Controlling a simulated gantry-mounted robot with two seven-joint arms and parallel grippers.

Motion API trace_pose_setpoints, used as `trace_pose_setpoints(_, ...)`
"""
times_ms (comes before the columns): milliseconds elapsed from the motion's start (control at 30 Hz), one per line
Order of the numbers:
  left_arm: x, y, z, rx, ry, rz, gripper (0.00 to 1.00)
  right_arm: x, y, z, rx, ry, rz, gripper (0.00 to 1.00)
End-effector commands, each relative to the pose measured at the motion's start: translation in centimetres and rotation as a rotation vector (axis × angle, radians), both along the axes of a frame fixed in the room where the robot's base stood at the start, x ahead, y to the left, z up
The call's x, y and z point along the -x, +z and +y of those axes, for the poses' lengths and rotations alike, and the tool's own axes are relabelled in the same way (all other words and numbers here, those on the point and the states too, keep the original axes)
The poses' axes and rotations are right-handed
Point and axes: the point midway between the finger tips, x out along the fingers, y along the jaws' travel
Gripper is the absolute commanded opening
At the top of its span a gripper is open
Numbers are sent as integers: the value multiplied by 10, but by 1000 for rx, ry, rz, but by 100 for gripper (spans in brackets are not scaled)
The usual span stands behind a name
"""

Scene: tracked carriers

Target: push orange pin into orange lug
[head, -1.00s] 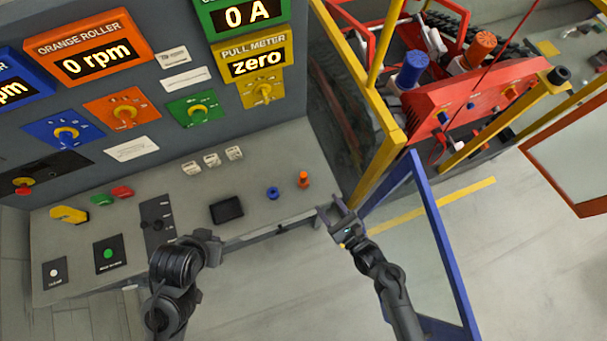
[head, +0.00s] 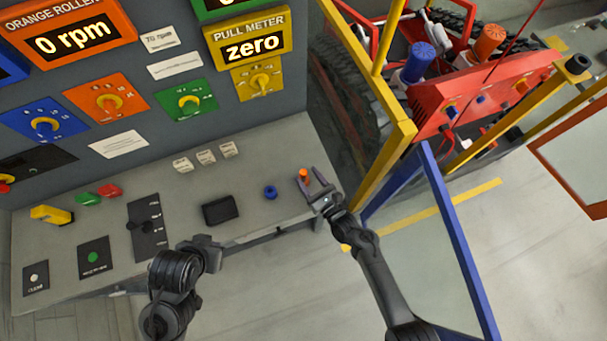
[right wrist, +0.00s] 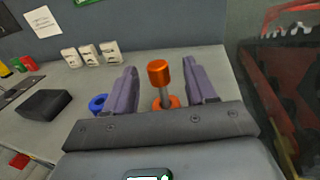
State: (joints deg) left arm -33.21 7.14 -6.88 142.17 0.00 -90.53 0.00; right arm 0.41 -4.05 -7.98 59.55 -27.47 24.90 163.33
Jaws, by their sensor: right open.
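The orange pin (head: 304,174) stands upright on the grey console. In the right wrist view the pin (right wrist: 159,72) has an orange cylindrical head on a grey shaft, rising from an orange ring (right wrist: 173,102) at its foot. My right gripper (head: 311,185) is open, with its fingers on either side of the pin; in its wrist view the pin stands between the purple-grey fingers with gaps on both sides. My left gripper (head: 207,252) is over the console's front edge, away from the pin; its jaws are unclear. I cannot tell for certain which part is the orange lug.
A blue ring (head: 270,192) and a black box (head: 220,210) sit left of the pin. A yellow post (head: 385,165) and a blue-framed panel (head: 448,235) stand to the right. A red machine (head: 480,100) with orange and blue parts lies beyond. Knobs and meters cover the wall panel.

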Motion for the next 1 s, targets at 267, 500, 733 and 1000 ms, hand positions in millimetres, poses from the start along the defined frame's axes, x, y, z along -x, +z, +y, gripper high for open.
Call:
trace_pose_setpoints(267,0,0,1,-3,-1,1,0,-26,1,20,0,3,-2,56)
trace_pose_setpoints(500,0,-2,0,1,1,1,0,-41,0,29,0,0,-1,56)
trace_pose_setpoints(733,0,-2,-2,9,6,1,0,-41,0,29,-1,0,-1,56)
trace_pose_setpoints(1000,0,-2,-3,11,7,2,0,-41,0,29,-1,0,-1,14)
